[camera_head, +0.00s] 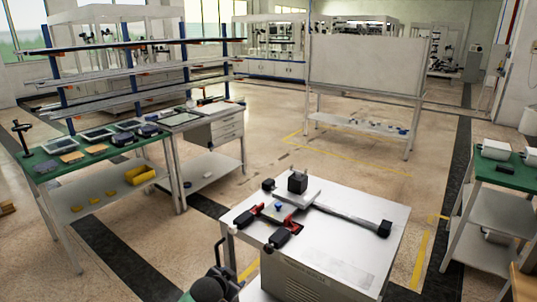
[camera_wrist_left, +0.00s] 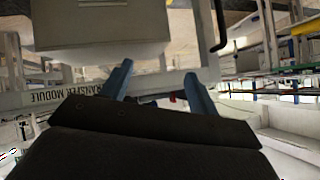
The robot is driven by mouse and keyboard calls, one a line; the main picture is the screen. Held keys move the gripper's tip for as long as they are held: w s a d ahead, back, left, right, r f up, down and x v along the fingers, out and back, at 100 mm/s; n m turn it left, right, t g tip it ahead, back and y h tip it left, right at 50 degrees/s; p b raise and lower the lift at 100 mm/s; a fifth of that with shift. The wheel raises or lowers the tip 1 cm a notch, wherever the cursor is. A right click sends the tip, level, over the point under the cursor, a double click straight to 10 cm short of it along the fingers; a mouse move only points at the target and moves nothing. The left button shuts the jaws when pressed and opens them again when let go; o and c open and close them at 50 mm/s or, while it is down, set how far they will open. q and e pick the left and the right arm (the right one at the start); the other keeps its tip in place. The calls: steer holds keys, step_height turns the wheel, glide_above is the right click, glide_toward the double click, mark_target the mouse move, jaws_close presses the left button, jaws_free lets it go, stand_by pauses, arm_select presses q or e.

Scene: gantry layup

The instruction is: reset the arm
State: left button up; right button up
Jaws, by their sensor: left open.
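My left gripper (camera_wrist_left: 158,84) shows in the left wrist view as two blue fingers standing apart with nothing between them. Behind the fingertips is a pale grey frame with a strip (camera_wrist_left: 60,97) lettered "TRANSFER MODULE". In the head view a dark, rounded part, which looks like my left arm, shows at the bottom left, in front of the metal-topped cabinet (camera_head: 345,250). The fingers cannot be made out there. My right gripper is in neither view.
Black and red fixtures (camera_head: 290,222) and a black block (camera_head: 297,182) sit on the cabinet top. A green-topped bench (camera_head: 95,165) with trays stands left, another (camera_head: 510,178) right. A white-panelled stand (camera_head: 365,65) is behind. Open floor lies between them.

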arm_select(q)
steer(key=s+a+f+n+g, duration=0.1)
steer(key=s+f, duration=0.4)
steer(key=s, duration=0.9)
steer(key=s+a+f+n+g+y, duration=0.1)
steer(key=s+f+n+g, duration=0.2)
steer(key=s, duration=1.1)
steer(key=s+a+f+n+g+y, duration=0.1)
steer(key=s+f+n+g, duration=0.1)
steer(key=s+f+g, duration=0.3)
steer(key=s+f, duration=0.4)
steer(key=s, duration=0.5)
steer(key=shift+s+a+f, duration=0.15)
steer(key=shift+s+a, duration=0.1)
steer(key=shift+s, duration=0.1)
